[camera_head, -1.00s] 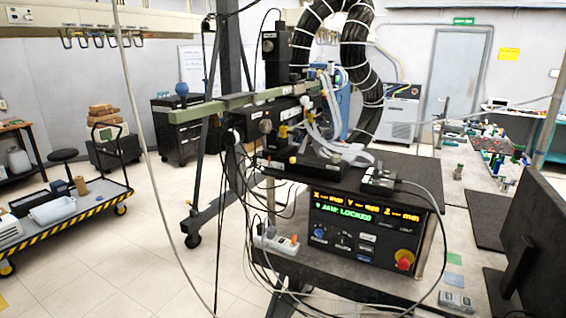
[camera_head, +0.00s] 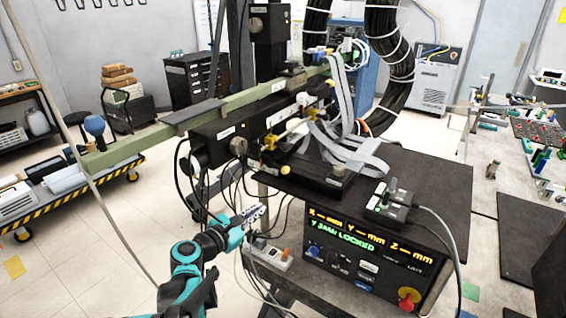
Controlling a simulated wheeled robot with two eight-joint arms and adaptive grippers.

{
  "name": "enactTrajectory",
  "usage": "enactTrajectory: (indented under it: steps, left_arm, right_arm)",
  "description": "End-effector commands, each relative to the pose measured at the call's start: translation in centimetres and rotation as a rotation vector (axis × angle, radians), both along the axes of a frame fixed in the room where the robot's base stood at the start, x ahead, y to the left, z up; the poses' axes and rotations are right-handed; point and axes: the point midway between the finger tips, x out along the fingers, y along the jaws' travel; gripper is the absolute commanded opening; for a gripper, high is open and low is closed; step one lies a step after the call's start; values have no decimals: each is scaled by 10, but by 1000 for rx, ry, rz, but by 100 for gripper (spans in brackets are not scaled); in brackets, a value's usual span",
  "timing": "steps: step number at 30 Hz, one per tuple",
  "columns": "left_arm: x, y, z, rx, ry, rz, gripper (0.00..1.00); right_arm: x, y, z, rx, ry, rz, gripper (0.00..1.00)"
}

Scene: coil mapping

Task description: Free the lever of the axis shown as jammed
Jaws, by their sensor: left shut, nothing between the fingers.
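The control box display (camera_head: 368,232) shows X, Y and Z readouts with dashes in yellow, and a green line that reads as Y jam/locked. The black motion stage (camera_head: 232,135) stands at the centre with small labels too small to read. Small yellow lever-like parts sit on it, one at its front (camera_head: 270,141), one lower near the base (camera_head: 257,169) and one further right (camera_head: 312,114). I cannot tell which belongs to Y. My left gripper (camera_head: 262,212) is shut and empty, below and in front of the stage, left of the control box. My right gripper is out of view.
A red emergency knob (camera_head: 407,299) is on the control box. A grey switch box (camera_head: 389,203) with a cable sits on the black top. Thin cables hang around my left gripper. A long green beam (camera_head: 160,132) juts out left. A power strip (camera_head: 272,256) lies below.

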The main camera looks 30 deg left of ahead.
Motion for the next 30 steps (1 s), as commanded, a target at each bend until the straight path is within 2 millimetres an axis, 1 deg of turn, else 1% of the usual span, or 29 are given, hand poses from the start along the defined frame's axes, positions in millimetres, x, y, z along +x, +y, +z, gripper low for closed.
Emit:
enactTrajectory:
  steps: [1,4,13,17,20,23,30]
  left_arm:
    - [-1,9,5,-40,-16,21,0]
    - [-2,17,8,-88,-35,40,0]
    - [-1,17,8,-94,-37,41,0]
    - [4,16,7,-93,-36,39,0]
    - [16,15,4,-93,-36,39,0]
    - [35,14,1,-92,-35,36,0]
    - [87,12,-6,-93,-35,37,0]
  right_arm:
    - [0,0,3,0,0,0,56]
    - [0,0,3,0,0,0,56]
    - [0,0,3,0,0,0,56]
    - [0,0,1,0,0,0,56]
    - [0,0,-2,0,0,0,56]
    - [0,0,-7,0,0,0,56]
    - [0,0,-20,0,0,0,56]
